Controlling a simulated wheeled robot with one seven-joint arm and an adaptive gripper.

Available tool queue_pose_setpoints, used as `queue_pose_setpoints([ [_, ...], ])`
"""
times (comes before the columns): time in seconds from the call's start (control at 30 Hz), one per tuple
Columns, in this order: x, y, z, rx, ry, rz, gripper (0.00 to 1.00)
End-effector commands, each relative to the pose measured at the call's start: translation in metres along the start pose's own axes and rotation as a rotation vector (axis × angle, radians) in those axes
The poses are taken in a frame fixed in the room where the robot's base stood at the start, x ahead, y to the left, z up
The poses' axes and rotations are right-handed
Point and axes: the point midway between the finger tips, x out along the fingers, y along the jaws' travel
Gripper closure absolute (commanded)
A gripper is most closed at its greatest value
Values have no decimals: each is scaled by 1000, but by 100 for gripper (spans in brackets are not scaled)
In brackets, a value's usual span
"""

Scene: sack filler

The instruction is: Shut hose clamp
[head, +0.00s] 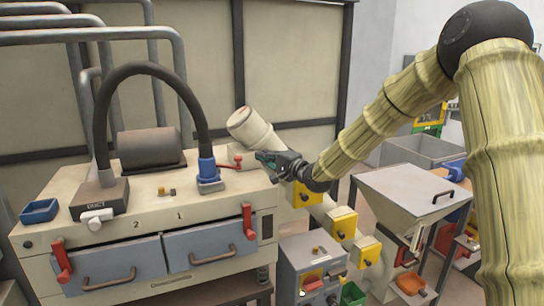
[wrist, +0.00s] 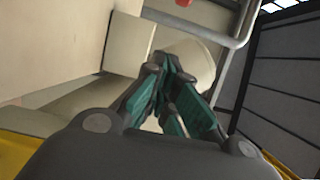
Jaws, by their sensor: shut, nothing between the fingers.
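A black hose (head: 147,69) arches over the beige machine, from the DUCT box (head: 99,198) to a blue collar (head: 207,170) on the machine top. The collar looks like the hose clamp; whether it is shut is too small to tell. A red lever (head: 231,162) on a beige fitting stands right of the collar. My gripper (head: 262,157) is just right of this lever, with a small gap between them. In the wrist view its teal fingers (wrist: 169,62) are together and empty. A red piece (wrist: 183,2) shows at that view's top edge; I cannot tell which part it is.
A beige cylinder (head: 252,129) stands tilted close behind my gripper. Grey pipes (head: 95,34) run at the back left. A grey hopper (head: 404,194) and yellow boxes (head: 343,223) stand to the right.

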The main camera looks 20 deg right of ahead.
Motion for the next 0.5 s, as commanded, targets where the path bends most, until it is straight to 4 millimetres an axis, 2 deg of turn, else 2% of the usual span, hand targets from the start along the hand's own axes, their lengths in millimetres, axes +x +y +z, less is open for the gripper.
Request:
queue_pose_setpoints([
  [0.37, 38, -1, 1, 0, -1, 0, 100],
  [0.5, 35, -2, 14, 1, -3, 2, 100],
])
